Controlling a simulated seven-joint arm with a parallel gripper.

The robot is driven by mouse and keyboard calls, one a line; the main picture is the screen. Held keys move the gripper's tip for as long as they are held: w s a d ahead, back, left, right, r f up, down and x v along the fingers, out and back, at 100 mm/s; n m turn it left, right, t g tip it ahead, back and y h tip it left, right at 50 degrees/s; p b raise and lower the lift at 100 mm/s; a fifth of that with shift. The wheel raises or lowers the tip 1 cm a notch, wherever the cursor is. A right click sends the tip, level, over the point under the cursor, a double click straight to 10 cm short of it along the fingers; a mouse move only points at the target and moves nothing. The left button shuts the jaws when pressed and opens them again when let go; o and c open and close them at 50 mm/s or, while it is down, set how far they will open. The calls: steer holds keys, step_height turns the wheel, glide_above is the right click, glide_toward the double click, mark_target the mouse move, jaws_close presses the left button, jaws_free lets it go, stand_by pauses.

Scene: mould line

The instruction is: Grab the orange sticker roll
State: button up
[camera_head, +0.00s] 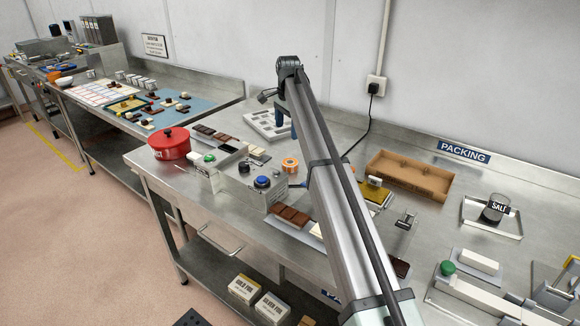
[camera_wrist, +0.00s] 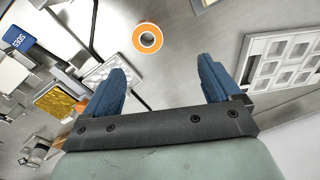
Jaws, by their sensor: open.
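The orange sticker roll (camera_head: 290,165) sits on the steel packing bench, just left of my arm in the head view. My gripper is open and empty. In the head view my gripper (camera_head: 283,122) shows only in part, with a blue finger above the bench near the white mould tray.
The white mould tray (camera_head: 268,128) lies behind the roll; it also shows in the wrist view (camera_wrist: 283,62). A steel machine with a blue knob (camera_head: 262,182) stands in front-left of the roll. A cardboard tray (camera_head: 408,177) and a gold pad (camera_head: 375,193) lie to the right.

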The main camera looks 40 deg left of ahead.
steer(key=m, duration=1.1)
glide_above(290, 161)
steer(key=s, duration=0.1)
steer(key=shift+h, duration=0.3)
steer(key=f, duration=0.8)
steer(key=shift+s+d+f, duration=0.15)
steer(key=shift+d+f, duration=0.05)
steer(key=shift+f, duration=0.1)
steer(key=shift+d+f, duration=0.2)
steer(key=shift+f, duration=2.4)
steer(key=c, duration=1.1)
steer(key=shift+r, duration=0.1)
